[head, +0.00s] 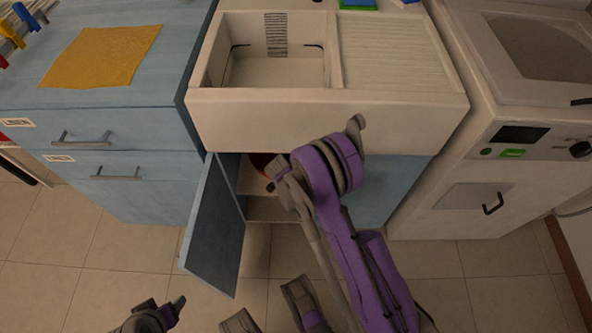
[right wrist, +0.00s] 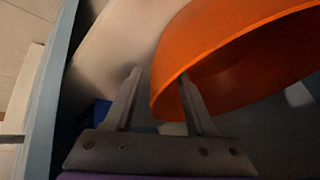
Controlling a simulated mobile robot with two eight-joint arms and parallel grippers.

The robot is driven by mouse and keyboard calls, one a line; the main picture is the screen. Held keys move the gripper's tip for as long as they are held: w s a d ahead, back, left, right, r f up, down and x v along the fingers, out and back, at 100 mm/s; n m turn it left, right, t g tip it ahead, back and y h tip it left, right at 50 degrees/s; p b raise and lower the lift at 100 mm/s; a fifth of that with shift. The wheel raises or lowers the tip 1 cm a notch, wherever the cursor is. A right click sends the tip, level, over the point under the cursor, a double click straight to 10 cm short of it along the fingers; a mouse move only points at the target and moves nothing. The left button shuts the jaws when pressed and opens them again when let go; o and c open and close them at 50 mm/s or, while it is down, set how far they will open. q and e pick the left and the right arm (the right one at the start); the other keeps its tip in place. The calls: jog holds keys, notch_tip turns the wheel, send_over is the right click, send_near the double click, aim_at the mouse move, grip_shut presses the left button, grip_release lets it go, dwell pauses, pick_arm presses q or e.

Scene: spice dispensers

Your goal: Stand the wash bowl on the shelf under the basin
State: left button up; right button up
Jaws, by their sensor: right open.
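The wash bowl is an orange bowl; only a small part (head: 262,163) shows inside the open cabinet under the basin (head: 275,72), mostly hidden by my right arm. In the right wrist view the bowl (right wrist: 225,55) is large and tilted. My right gripper (right wrist: 158,85) is open, with the bowl's near edge reaching between its fingers; the right finger overlaps the rim, and contact cannot be told. The shelf (head: 247,186) is a pale board inside the cabinet. My left arm's parts (head: 150,318) show at the bottom left, away from the bowl; their jaw opening is unclear.
The blue cabinet door (head: 215,228) stands open on the left of the opening. My right arm fills much of the opening's right side. A washing machine (head: 490,165) stands right, a blue drawer unit (head: 110,140) left. The tiled floor in front is clear.

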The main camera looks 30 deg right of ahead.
jog(key=p+v, duration=0.2)
jog(key=v, duration=0.9)
jog(key=shift+s, duration=0.1)
